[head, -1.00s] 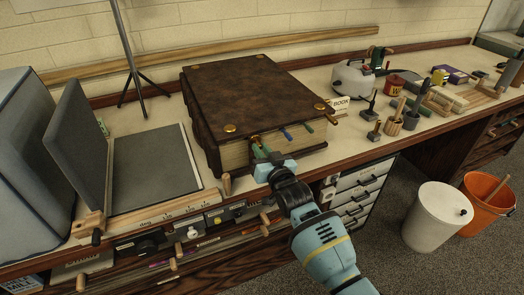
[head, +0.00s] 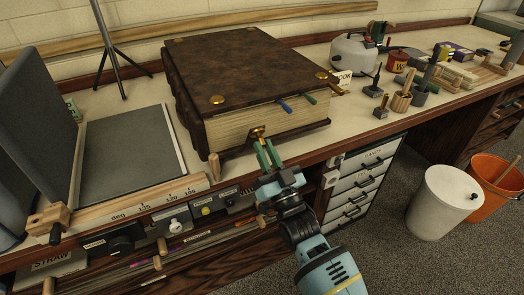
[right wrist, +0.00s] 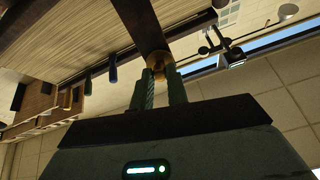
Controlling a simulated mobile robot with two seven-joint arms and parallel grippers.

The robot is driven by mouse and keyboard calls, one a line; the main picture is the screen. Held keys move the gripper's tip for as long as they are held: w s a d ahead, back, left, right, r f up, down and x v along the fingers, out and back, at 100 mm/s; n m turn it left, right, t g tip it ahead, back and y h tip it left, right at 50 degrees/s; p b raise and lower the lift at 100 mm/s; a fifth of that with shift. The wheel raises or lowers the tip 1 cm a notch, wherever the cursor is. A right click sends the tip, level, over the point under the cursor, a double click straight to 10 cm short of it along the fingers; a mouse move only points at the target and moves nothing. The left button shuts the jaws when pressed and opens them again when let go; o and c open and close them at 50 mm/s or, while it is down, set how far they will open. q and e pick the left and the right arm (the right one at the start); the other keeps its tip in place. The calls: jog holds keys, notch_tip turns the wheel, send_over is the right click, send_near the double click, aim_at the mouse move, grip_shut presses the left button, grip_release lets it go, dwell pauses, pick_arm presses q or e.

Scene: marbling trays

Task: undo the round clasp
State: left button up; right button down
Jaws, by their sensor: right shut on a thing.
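A thick closed book (head: 250,70) with a brown leather cover lies on the bench. On its front page edge is the small round brass clasp (head: 258,131). My right gripper (head: 265,147) comes from below, in front of the book. Its green fingers are shut on the clasp. In the right wrist view the brass clasp (right wrist: 158,65) sits between the fingertips, at the end of a dark band (right wrist: 142,25). The fingers hide part of it, and I cannot tell whether it is fastened. A second brass fitting (head: 338,90) is at the book's right corner. My left gripper is not in view.
Blue (head: 284,106) and green (head: 310,98) tabs stick out of the pages. A wooden peg (head: 214,166) stands close left of my right gripper. A grey hinged board (head: 128,155) lies left, a kettle (head: 353,53) and tools right. Drawers (head: 362,180) are below.

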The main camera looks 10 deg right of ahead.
jog(key=shift+s+d+f+t+b, duration=0.1)
jog(key=shift+s+f+t+b, duration=0.25)
jog(key=shift+b, duration=0.35)
jog(key=shift+s+f+t+b, duration=0.1)
jog(key=shift+f+t+b, duration=0.25)
jog(key=shift+b, duration=0.3)
jog(key=c, duration=1.4)
grip_release()
jog(key=shift+o, duration=0.2)
jog(key=v, duration=0.7)
jog(key=shift+s+d+f+b, duration=0.15)
jog(key=shift+s+f+b, duration=0.15)
jog(key=shift+b, duration=0.1)
